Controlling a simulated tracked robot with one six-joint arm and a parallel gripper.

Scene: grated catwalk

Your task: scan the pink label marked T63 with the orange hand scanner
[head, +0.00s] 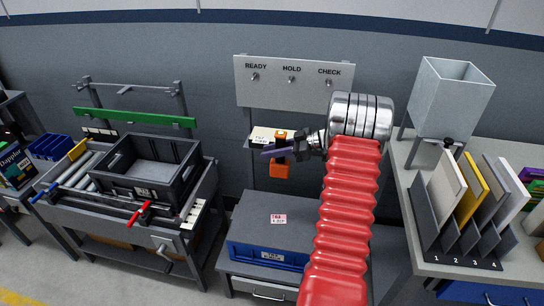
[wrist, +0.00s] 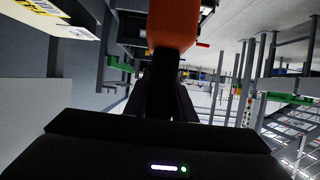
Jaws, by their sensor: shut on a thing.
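The orange hand scanner (head: 279,170) is in my gripper (head: 292,146), in front of the grey back wall near the middle of the head view. In the wrist view my dark fingers (wrist: 168,95) are shut on the scanner (wrist: 174,24), whose orange body shows at the top. The pink label (head: 279,219) lies face up on the dark grey top of a cabinet (head: 250,212), below the scanner and apart from it. Its small print is too small to read surely. My red sleeved arm comes up just right of the label.
A white card (head: 262,137) is by the wall behind the scanner. A READY/HOLD/CHECK switch panel (head: 292,80) is above. A roller stand with a black crate (head: 150,185) is left. A bench with a numbered rack (head: 468,262) and metal hopper (head: 450,95) is right.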

